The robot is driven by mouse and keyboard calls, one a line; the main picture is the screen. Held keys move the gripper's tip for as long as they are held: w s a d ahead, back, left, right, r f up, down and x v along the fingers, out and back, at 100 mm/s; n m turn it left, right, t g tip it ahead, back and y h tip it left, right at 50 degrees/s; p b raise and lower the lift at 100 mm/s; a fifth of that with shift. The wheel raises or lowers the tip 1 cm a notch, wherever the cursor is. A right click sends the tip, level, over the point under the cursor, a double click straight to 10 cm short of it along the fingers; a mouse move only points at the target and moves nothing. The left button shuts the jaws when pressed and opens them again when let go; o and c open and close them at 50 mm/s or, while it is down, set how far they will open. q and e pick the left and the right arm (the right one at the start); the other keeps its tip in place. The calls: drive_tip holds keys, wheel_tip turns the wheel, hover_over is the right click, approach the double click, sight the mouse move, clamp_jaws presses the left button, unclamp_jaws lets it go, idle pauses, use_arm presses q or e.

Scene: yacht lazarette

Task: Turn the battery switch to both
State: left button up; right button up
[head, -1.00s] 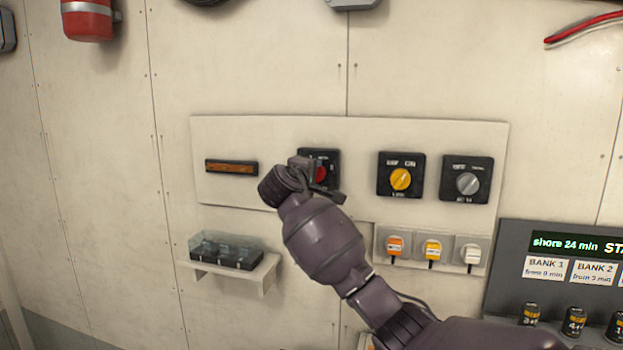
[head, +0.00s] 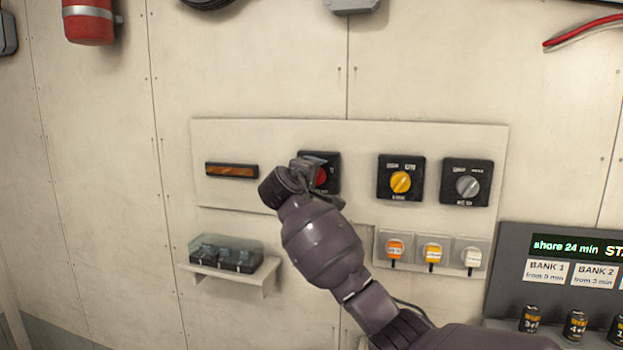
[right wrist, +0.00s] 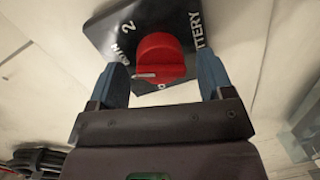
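The battery switch is a red knob (right wrist: 160,55) on a black plate (right wrist: 112,32), with "BATTERY" and a "2" legible in the right wrist view; other lettering is partly hidden or unclear. A white mark on the knob lies at its lower left. In the head view the red knob (head: 321,174) is partly hidden by my right gripper (head: 312,178). In the right wrist view the right gripper (right wrist: 163,78) is open, with one blue-grey finger on each side of the knob's lower part and gaps visible. My left gripper is not in view.
Right of it on the white panel (head: 280,135) are a yellow knob (head: 401,182) and a grey knob (head: 467,186). Several plugs sit below them. An amber strip (head: 231,171) is at left, above a shelf (head: 262,281) with a clear-covered box (head: 226,253). A display unit (head: 510,240) stands at right.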

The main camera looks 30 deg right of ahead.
drive_tip(key=b+v, duration=0.1)
drive_tip(key=v, duration=0.9)
drive_tip(key=shift+s+a, duration=0.25)
drive_tip(key=shift+a, duration=0.05)
idle(0.4)
